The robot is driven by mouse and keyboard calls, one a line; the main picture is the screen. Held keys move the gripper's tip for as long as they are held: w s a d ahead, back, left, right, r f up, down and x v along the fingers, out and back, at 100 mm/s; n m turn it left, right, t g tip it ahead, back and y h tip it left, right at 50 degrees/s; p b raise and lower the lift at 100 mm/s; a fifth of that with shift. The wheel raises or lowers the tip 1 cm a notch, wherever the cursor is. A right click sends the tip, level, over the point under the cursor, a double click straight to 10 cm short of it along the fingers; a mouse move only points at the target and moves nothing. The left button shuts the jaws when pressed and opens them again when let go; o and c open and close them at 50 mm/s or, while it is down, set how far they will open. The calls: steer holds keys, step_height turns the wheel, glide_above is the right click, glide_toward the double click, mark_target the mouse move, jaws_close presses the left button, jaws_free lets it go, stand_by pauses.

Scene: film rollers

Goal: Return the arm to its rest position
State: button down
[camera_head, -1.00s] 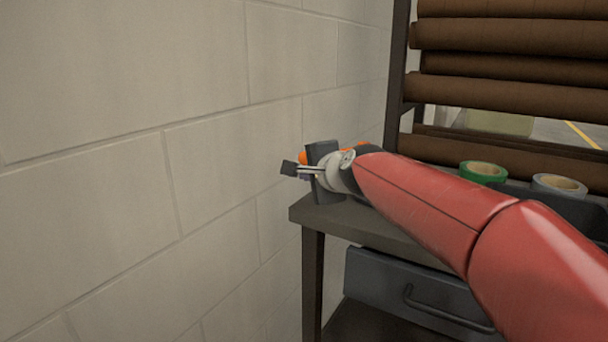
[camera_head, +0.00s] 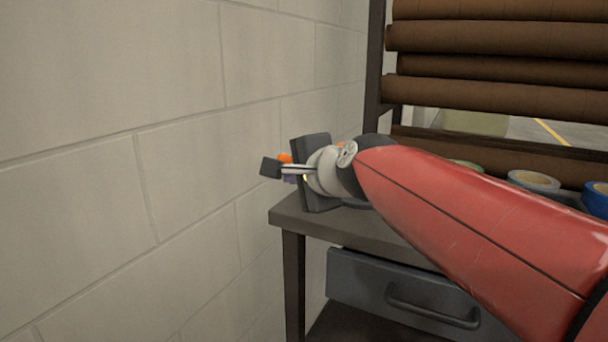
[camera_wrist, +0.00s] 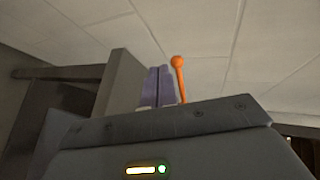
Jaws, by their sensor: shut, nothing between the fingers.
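My red arm reaches in from the lower right of the head view, over the grey workbench (camera_head: 283,212), toward the block wall. My gripper (camera_head: 272,167) is at its far end, left of the bench's near-left corner in the picture and in front of the wall. It is shut and holds nothing. In the wrist view a dark panel with a lit indicator fills the bottom. Two purplish upright pieces stand close together above it, beside an orange rod with a round end (camera_wrist: 180,66). I cannot tell what the orange rod belongs to.
The pale block wall (camera_head: 90,150) runs close along the left. A rack of brown rolls (camera_head: 490,40) stands behind the bench. Grey tape (camera_head: 533,181), blue tape (camera_head: 597,199) and partly hidden green tape (camera_head: 467,164) lie at right. A drawer (camera_head: 375,290) is below the bench top.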

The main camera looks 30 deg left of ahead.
steer(key=s+d+f+n+h, duration=0.1)
steer(key=d+f+h, duration=0.1)
steer(key=d, duration=0.6)
steer(key=s+d+f+n+h, duration=0.1)
steer(key=d+f, duration=0.3)
steer(key=d, duration=0.4)
steer(key=s+d+f+n+h, duration=0.1)
steer(key=d+f+h, duration=0.2)
steer(key=d, duration=0.6)
steer(key=shift+f+n+t, duration=0.3)
steer(key=shift+f+n, duration=0.1)
steer(key=shift+f, duration=0.15)
steer(key=s+d+f+n+g+h, duration=0.1)
steer(key=s+d+f+h, duration=0.1)
steer(key=s+d+f, duration=0.4)
steer(key=s+d+f+n+g+h, duration=0.1)
steer(key=s+d+f, duration=0.5)
steer(key=d, duration=0.6)
steer(key=shift+s+f+n+g+h, duration=0.3)
steer(key=shift+s+f+n+h, duration=0.15)
steer(key=shift+s+h, duration=0.5)
